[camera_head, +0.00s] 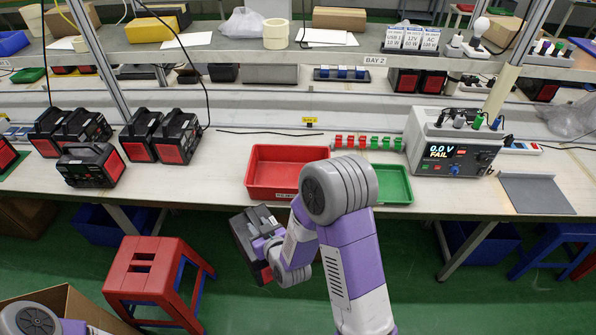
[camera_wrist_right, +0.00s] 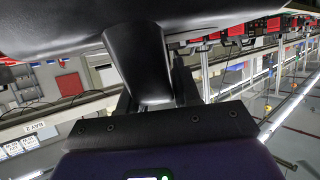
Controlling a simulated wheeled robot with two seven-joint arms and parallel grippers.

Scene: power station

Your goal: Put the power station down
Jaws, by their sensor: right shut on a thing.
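The power station (camera_head: 243,234) is a black box with a red face at its lower end. In the head view it hangs tilted in front of the bench (camera_head: 215,198), over the green floor. My right gripper (camera_head: 264,242) is shut on it; the fingers are largely hidden by the box. In the right wrist view the black handle (camera_wrist_right: 139,62) of the power station lies between the jaws. My left gripper is out of view; only part of that arm shows at the bottom left.
A red bin (camera_head: 258,191) and a green tray (camera_head: 398,197) sit at the bench front. A tester (camera_head: 462,130) reads 0.0 V FAIL. Several other power stations (camera_head: 90,165) stand at the left. A red stool (camera_head: 140,258) and a cardboard box (camera_head: 75,302) are at lower left.

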